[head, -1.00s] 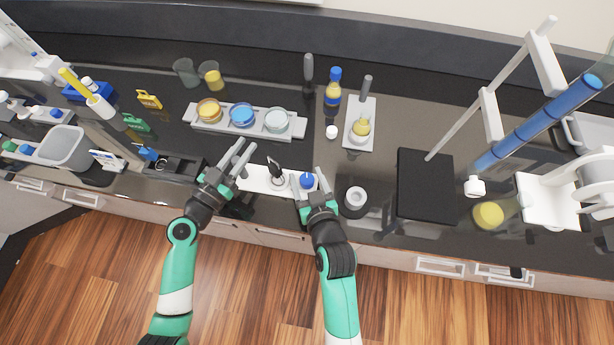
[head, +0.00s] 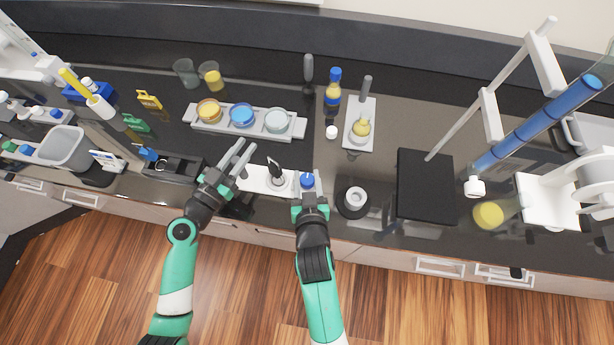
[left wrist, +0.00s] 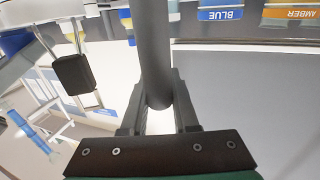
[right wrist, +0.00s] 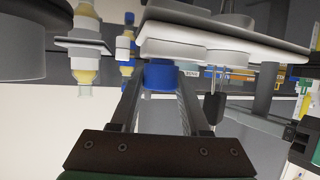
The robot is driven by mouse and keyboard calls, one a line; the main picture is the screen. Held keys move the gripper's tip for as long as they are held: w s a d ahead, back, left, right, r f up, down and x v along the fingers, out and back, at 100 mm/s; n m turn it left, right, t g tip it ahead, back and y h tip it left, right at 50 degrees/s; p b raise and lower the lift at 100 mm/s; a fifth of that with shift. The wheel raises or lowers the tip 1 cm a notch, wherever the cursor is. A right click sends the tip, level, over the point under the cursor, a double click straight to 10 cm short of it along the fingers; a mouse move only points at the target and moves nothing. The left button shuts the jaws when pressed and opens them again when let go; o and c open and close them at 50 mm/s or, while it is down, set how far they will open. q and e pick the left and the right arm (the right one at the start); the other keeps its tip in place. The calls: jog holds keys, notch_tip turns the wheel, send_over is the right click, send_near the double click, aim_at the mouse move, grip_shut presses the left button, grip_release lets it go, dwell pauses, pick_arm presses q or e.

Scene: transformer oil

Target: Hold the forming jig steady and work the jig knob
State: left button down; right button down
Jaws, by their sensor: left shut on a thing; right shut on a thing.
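The forming jig (head: 262,184) is a long white plate near the bench's front edge, with a dark upright piece at its middle. The blue jig knob (head: 307,181) is at its right end. My left gripper (head: 242,156) is at the jig's left end. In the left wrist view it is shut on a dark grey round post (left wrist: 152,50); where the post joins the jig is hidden. My right gripper (head: 308,187) is shut on the knob, coming from the front. The right wrist view shows the blue knob (right wrist: 162,78) between the fingers, under the white plate.
A tray of three dishes (head: 243,121) lies behind the jig. A white cap (head: 331,132) and a flask tray (head: 359,125) stand behind right. A dark round base with a white ring (head: 354,199) is close right of my right gripper. A black box (head: 427,186) stands further right.

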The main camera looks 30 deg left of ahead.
jog(key=shift+f+m+t+h, duration=0.15)
jog(key=shift+m+t+h, duration=0.75)
jog(key=shift+m+h, duration=1.4)
jog(key=shift+h, duration=0.3)
jog(key=shift+c, duration=1.9)
grip_release()
